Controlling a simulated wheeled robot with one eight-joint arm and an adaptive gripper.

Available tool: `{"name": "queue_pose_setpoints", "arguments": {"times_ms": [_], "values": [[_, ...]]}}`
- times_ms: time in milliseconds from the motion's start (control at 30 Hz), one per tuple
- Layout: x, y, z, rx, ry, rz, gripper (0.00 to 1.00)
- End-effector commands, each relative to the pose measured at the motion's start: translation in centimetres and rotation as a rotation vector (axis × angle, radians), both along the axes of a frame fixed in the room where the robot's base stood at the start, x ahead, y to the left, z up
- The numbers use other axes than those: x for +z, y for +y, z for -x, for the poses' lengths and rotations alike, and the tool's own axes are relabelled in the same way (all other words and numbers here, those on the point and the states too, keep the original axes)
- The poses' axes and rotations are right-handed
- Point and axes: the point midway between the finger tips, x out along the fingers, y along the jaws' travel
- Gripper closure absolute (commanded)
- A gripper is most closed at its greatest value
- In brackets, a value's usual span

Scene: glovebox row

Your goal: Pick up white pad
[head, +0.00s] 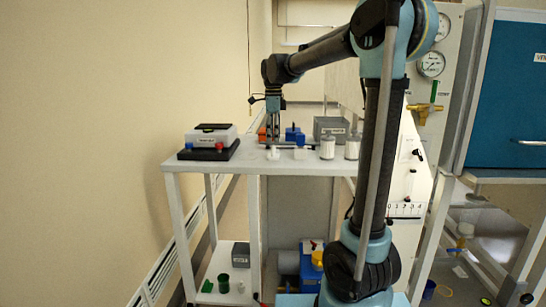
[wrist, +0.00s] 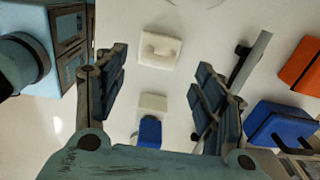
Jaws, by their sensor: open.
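A white square pad (wrist: 160,50) with a small raised middle lies on the white table top, ahead of my fingertips in the wrist view. It looks like the left small white piece (head: 272,154) below my gripper in the head view. A second white piece (wrist: 152,103) with a blue part (wrist: 150,131) lies nearer, between my fingers; it seems to be the right white piece (head: 300,154) in the head view. My gripper (wrist: 163,88) is open and empty, pointing down over the table; it also shows in the head view (head: 272,138).
A blue block (wrist: 283,125), an orange block (wrist: 302,65) and a dark-and-grey rod (wrist: 247,60) lie to the right in the wrist view. In the head view, a black-based box (head: 209,150) stands left, white jars (head: 327,147) right, and a grey box (head: 331,127) behind.

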Motion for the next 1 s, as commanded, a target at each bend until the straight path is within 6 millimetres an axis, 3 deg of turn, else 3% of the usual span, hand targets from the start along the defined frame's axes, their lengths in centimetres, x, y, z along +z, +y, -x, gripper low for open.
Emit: {"name": "queue_pose_setpoints", "arguments": {"times_ms": [400, 767, 933, 1000], "values": [[-4.5, 0.0, 0.1, 0.000, 0.000, 0.000, 0.37], [-5.2, 0.0, 0.1, 0.000, 0.000, 0.000, 0.37], [-5.2, 0.0, 0.1, 0.000, 0.000, 0.000, 0.75], [-5.2, 0.0, 0.1, 0.000, 0.000, 0.000, 0.81]]}}
